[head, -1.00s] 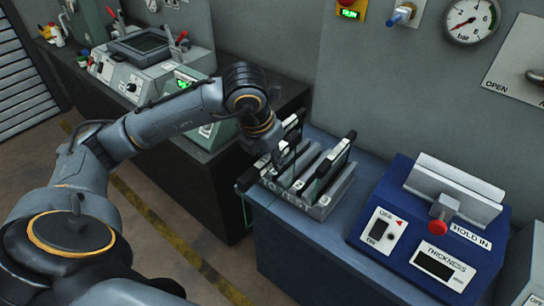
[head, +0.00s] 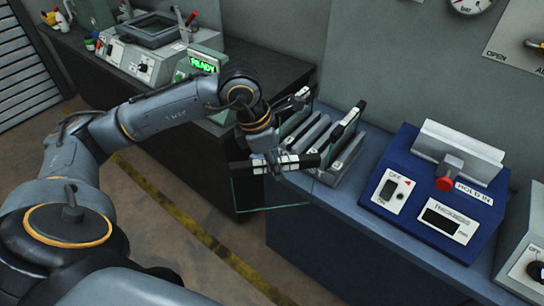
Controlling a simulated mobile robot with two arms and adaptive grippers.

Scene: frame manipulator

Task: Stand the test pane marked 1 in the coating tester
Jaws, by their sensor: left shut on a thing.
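My left gripper (head: 277,163) is shut on the dark top bar of a glass test pane (head: 262,194). The pane hangs below the gripper, in front of and to the left of the slotted rack, past the bench edge. Its mark is too small to read. The grey rack (head: 350,172) holds other dark-barred panes, one of them (head: 347,124) at its right side. The blue coating tester (head: 390,224), labelled THICKNESS and HOLD IN, stands on the bench to the right. It has a grey slotted block (head: 460,150) on top and a red knob (head: 445,184). My right gripper is out of view.
The blue bench top (head: 360,204) is clear between rack and tester. A grey instrument reading READY (head: 203,64) stands on the dark bench at the back left. Another light grey unit (head: 520,262) sits at the right edge. A gauge (head: 472,3) hangs on the wall.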

